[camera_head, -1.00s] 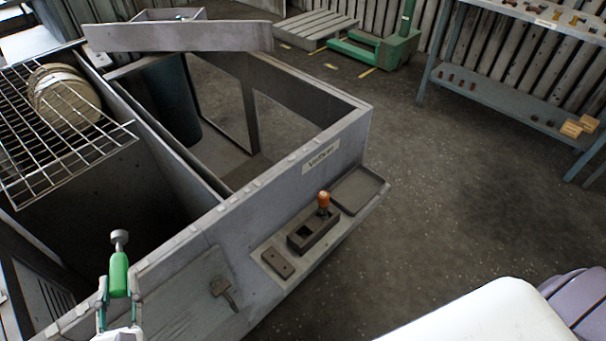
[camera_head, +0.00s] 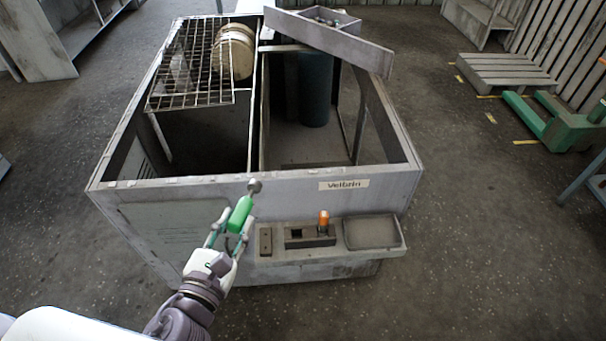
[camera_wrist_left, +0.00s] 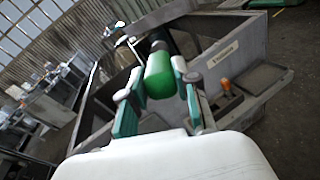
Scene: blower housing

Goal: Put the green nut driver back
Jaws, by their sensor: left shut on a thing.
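My left gripper (camera_head: 230,232) is shut on the green nut driver (camera_head: 240,214), holding it by its green handle, tilted, with the metal tip pointing up and away. In the head view it is in front of the housing's front wall, just left of the ledge. The left wrist view shows the green handle (camera_wrist_left: 160,76) between the two fingers. A dark holder block (camera_head: 306,243) sits on the ledge (camera_head: 330,255). An orange-handled tool (camera_head: 324,221) stands upright in its right part; a dark square opening (camera_head: 296,234) beside it looks empty. My right gripper is not in view.
A flat plate (camera_head: 265,240) lies left of the block and a shallow tray (camera_head: 371,233) is at its right. The open grey housing (camera_head: 230,187) carries a label (camera_head: 344,184), a wire grid (camera_head: 190,98) and a round drum.

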